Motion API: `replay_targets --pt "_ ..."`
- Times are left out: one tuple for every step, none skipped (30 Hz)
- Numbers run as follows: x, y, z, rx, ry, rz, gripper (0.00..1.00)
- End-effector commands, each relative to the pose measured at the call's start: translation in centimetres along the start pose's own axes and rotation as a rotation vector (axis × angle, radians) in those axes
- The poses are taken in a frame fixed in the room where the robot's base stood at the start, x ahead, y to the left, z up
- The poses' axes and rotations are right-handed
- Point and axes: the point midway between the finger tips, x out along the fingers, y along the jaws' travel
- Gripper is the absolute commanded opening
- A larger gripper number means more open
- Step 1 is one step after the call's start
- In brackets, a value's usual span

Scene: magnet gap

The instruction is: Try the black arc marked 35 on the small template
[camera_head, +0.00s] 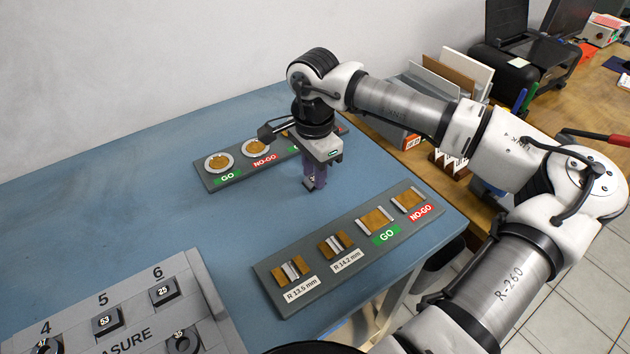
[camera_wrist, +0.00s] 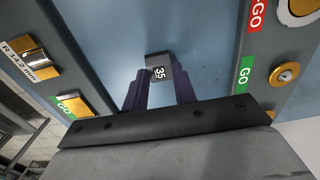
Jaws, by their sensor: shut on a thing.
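My gripper (camera_head: 315,182) hangs above the blue table between the two grey racks, apart from both. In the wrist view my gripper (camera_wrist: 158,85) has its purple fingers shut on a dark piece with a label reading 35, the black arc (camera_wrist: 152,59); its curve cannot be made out. On the front rack, the template labelled R 13.5 mm (camera_head: 290,271) is at the left end, with gold blocks and a silvery middle. The R 14.2 mm template (camera_head: 337,244) sits to its right; it also shows at the left in the wrist view (camera_wrist: 40,68).
The front rack (camera_head: 262,277) also bears a GO gauge (camera_head: 375,221) and a NO-GO gauge (camera_head: 408,200). The back rack (camera_head: 211,181) holds round gauges. A grey numbered tray (camera_head: 205,300) with dark labelled pieces stands at front left. The table's left part is clear.

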Motion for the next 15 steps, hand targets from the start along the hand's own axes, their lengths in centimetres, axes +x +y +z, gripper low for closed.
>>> replay_targets --pt "-0.7 0.0 0.0 0.000 0.001 -0.001 0.07" --pt "-0.9 0.0 0.0 0.000 0.002 -0.001 0.07" --pt "-1.3 0.0 0.0 0.000 0.002 -0.001 0.07" --pt "-1.5 0.0 0.0 0.000 0.002 -0.001 0.07" --pt "-1.8 0.0 0.0 0.000 0.002 0.000 0.07" --pt "-2.1 0.0 -0.1 0.000 0.002 0.000 0.07" --pt "-2.3 0.0 0.0 0.000 0.002 0.000 0.07" --pt "-2.5 0.0 0.0 0.000 0.002 0.000 0.07" --pt "-2.9 0.0 0.0 0.000 0.001 0.000 0.07" --pt "-3.1 0.0 0.0 0.000 0.001 0.000 0.07" --pt "-3.3 0.0 0.0 0.000 0.001 0.000 0.07" --pt "-3.7 0.0 0.0 0.000 0.001 0.000 0.07" --pt "-3.9 0.0 0.0 0.000 0.000 0.000 0.07" --pt "-4.1 0.0 0.0 0.000 0.000 -0.001 0.07" --pt "-4.3 0.0 0.0 0.000 0.000 -0.001 0.07"
